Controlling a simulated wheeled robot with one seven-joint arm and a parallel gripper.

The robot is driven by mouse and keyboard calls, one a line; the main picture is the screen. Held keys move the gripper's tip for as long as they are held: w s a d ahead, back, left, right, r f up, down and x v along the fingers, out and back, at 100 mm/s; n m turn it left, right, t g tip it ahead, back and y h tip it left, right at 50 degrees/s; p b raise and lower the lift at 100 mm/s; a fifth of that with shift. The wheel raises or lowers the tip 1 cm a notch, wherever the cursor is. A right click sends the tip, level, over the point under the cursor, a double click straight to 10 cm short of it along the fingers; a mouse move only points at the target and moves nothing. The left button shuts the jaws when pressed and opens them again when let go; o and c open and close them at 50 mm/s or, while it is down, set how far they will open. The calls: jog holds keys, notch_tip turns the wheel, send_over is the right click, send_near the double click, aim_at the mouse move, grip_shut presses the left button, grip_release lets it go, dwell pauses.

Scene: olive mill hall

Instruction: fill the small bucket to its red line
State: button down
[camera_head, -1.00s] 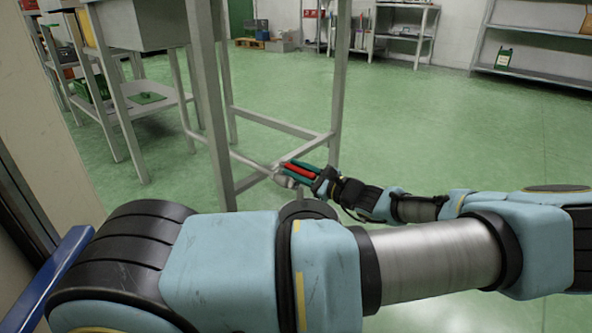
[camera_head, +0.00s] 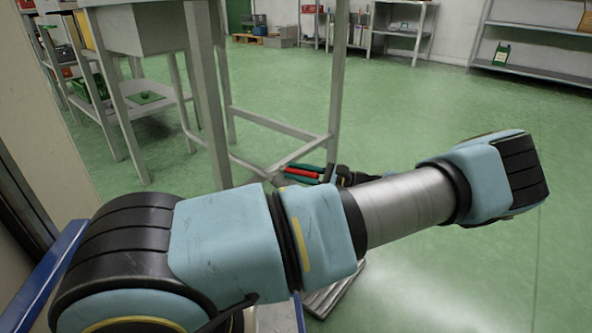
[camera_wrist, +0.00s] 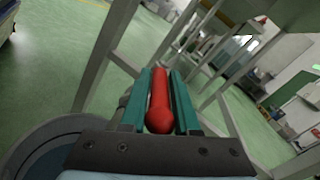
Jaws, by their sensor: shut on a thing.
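My gripper (camera_head: 301,174) has teal fingers and is shut on a red handle (camera_wrist: 159,103), which lies lengthwise between them in the wrist view. The handle also shows as a red bar (camera_head: 300,173) in the head view, low beside the grey stand's legs. A grey round rim (camera_wrist: 38,148) shows at the lower left of the wrist view; I cannot tell if it is the small bucket. No red line or fill level can be made out. My arm hides much of the floor below the gripper in the head view.
A grey metal stand (camera_head: 207,95) with legs and crossbars rises right by my gripper. A shelved table (camera_head: 125,110) stands at the left. Shelves (camera_head: 535,65) line the back wall. The green floor (camera_head: 440,110) in the middle and right is open.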

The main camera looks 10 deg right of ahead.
jog(key=c, duration=0.8)
grip_release()
jog(key=shift+o, duration=0.2)
jog(key=shift+d, duration=0.15)
jog(key=p+v, duration=0.3)
jog(key=v, duration=0.7)
jog(key=shift+s+d, duration=0.2)
jog(key=shift+d, duration=0.1)
